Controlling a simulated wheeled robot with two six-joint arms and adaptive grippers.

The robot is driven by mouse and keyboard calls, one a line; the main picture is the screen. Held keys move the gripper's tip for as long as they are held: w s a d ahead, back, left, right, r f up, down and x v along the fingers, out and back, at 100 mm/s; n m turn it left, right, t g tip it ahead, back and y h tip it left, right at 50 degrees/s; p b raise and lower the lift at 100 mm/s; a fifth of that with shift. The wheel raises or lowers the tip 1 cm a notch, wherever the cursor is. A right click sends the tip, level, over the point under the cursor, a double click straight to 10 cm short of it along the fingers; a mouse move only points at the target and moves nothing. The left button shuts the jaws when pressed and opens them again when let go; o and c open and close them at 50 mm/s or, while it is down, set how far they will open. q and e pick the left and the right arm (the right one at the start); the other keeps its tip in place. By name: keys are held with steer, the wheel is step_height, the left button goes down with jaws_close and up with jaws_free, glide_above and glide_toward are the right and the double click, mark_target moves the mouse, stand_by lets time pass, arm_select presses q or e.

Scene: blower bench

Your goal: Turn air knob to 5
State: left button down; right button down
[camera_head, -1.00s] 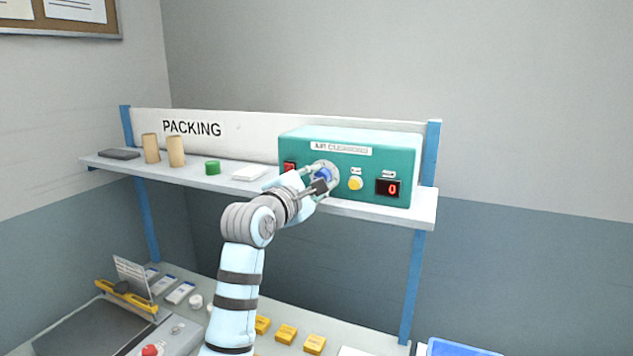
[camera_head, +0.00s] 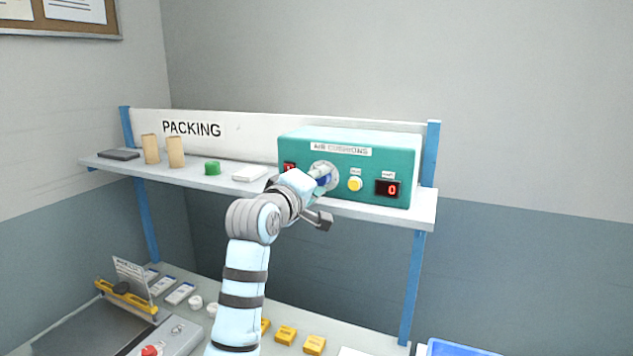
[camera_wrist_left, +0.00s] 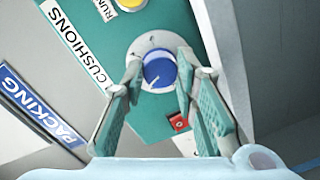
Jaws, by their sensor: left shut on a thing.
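The green air cushions box (camera_head: 290,143) stands on the shelf, with a round grey dial plate on its front. The blue air knob (camera_head: 323,181) is mostly hidden by my gripper in the head view. My right gripper is in neither view.
Beside the knob are a yellow button (camera_head: 355,184), a display (camera_head: 388,189) reading 0 and a red switch (camera_wrist_left: 179,121).

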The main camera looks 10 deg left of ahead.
arm_select(q)
steer(key=m, duration=0.6)
steer(key=shift+d+f+y, duration=0.1)
steer(key=shift+y, duration=0.2)
steer(key=m, duration=0.6)
steer(key=shift+y, duration=0.3)
steer(key=m, duration=0.6)
steer(key=shift+f+t, duration=0.15)
steer(key=shift+t, duration=0.15)
steer(key=m, duration=0.5)
steer(key=shift+m, duration=0.4)
steer(key=c, duration=1.3)
jaws_free()
